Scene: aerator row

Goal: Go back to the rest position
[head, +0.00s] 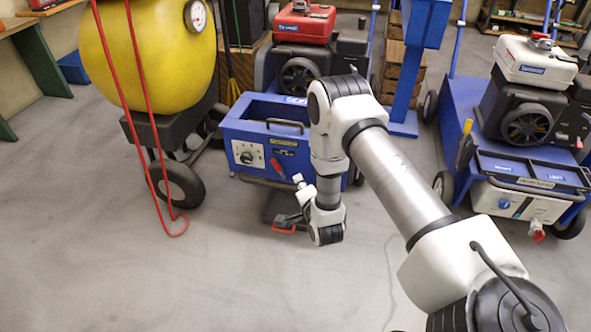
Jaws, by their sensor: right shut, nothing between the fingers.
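My right arm comes in from the lower right and reaches down in front of a blue aerator (232,122). My right gripper (291,218) is low at the front of this machine, close to a dark plate (268,203) near the floor. The gripper is small here and partly lost against the dark parts behind it; its fingers are shut with nothing between them. A small red part (284,230) shows right at the gripper; I cannot tell whether they touch. The machine's front has a white dial panel (248,155) and a red lever (277,167). My arm hides its right side. My left gripper is not in view.
A yellow tank (148,50) on wheels with a hanging red hose (150,172) stands at left. A second blue aerator (460,95) with a white-topped engine (535,62) stands at right. A blue post (405,70) stands between. The grey floor (120,270) at lower left is clear.

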